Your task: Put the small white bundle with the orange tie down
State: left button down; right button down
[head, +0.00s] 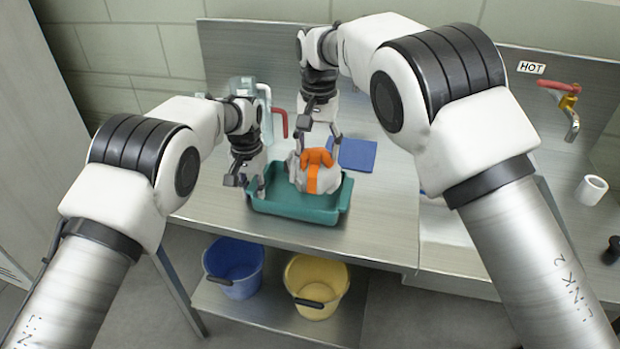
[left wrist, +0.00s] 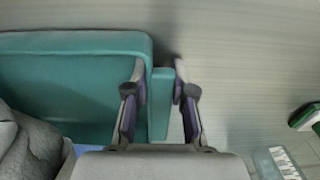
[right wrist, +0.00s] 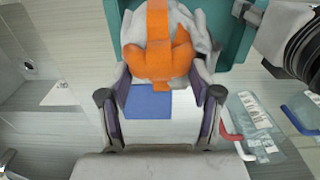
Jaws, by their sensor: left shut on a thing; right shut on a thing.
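The small white bundle (head: 331,182) with its orange tie (head: 319,158) is over the teal tray (head: 300,212) on the steel counter. My right gripper (head: 319,146) comes down from above and is shut on the bundle at its knot. The bundle (right wrist: 133,30) and orange tie (right wrist: 157,55) show between its fingers in the right wrist view. Whether the bundle touches the tray floor is hidden. My left gripper (head: 249,185) is shut on the tray's left end; the left wrist view shows the tray's end tab (left wrist: 160,105) between its fingers. Grey cloth (left wrist: 30,150) shows inside the tray there.
A folded blue cloth (head: 357,154) lies behind the tray on the right. Clear bottles with red (head: 284,124) parts stand behind on the left. Blue (head: 234,266) and yellow (head: 316,287) buckets are on the lower shelf.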

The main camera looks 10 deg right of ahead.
aim_at(317, 169)
pick_arm(q)
jog(key=shift+f, duration=0.1)
pick_arm(e)
notch_tip(317, 169, down, 6)
jog(key=shift+f, duration=0.1)
jog(key=shift+c, duration=1.1)
grip_release()
jog(key=shift+f, duration=0.1)
notch_tip(317, 169, up, 12)
jog(key=shift+r, duration=0.2)
pick_arm(q)
jog(key=c, duration=0.9)
grip_release()
pick_arm(e)
jog(key=shift+f, duration=0.1)
